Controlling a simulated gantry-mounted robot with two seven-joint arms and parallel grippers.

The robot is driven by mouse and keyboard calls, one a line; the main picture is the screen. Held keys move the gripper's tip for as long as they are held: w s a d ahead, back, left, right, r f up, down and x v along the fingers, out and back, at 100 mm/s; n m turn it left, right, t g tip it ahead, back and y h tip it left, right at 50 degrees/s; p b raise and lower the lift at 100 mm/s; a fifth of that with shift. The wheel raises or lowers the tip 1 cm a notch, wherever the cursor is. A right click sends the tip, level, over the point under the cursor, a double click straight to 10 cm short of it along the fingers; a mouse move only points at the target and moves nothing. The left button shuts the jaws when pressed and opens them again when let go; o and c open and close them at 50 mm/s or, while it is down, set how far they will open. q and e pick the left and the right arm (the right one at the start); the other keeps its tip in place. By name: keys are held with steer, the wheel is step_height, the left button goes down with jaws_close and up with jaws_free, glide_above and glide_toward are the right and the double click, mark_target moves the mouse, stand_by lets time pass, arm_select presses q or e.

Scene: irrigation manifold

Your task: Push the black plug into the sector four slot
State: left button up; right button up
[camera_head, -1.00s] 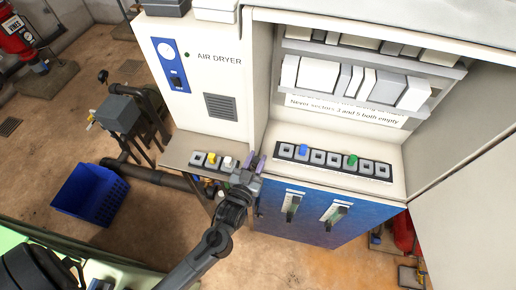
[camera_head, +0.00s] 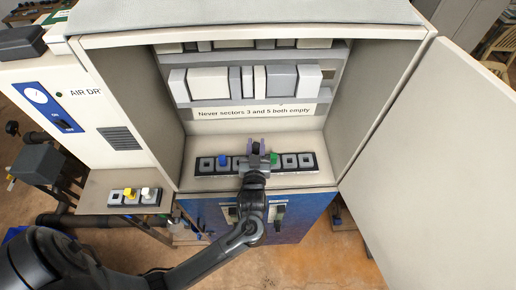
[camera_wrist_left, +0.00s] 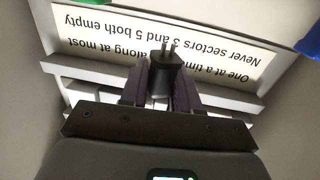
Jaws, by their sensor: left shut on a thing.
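My left gripper (camera_head: 256,146) is over the slot strip (camera_head: 198,171) in the cabinet, between the blue plug (camera_head: 223,160) and the green plug (camera_head: 274,159). It covers the slots in the strip's middle. In the left wrist view it is shut on the black plug (camera_wrist_left: 166,77), whose two metal prongs point away from the fingers. The plug's prongs look free in that view, and no slot shows around them. Slot numbers are not readable, and the sector four slot seems hidden by the gripper. My right gripper is not in view.
A side shelf at left holds a short strip with a yellow plug (camera_head: 130,194) and a white plug (camera_head: 148,194). A sign (camera_head: 250,112) reading "Never sectors 3 and 5 both empty" hangs behind the strip. Cabinet walls and an open door (camera_head: 430,170) flank it.

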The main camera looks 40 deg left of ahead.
arm_select(q)
steer(key=shift+w+f+b, duration=0.1)
steer(key=shift+f+b, duration=0.2)
steer(key=shift+f, duration=0.1)
step_height(320, 180, down, 5)
steer(key=b, duration=0.4)
steer(key=shift+b, duration=0.35)
steer(key=shift+p, duration=0.4)
stand_by(0.8)
steer(key=shift+f, duration=0.25)
stand_by(0.4)
steer(key=shift+r, duration=0.25)
steer(key=shift+r+p, duration=0.5)
steer(key=shift+p, duration=0.05)
stand_by(0.5)
steer(key=shift+d+r, duration=0.1)
stand_by(0.4)
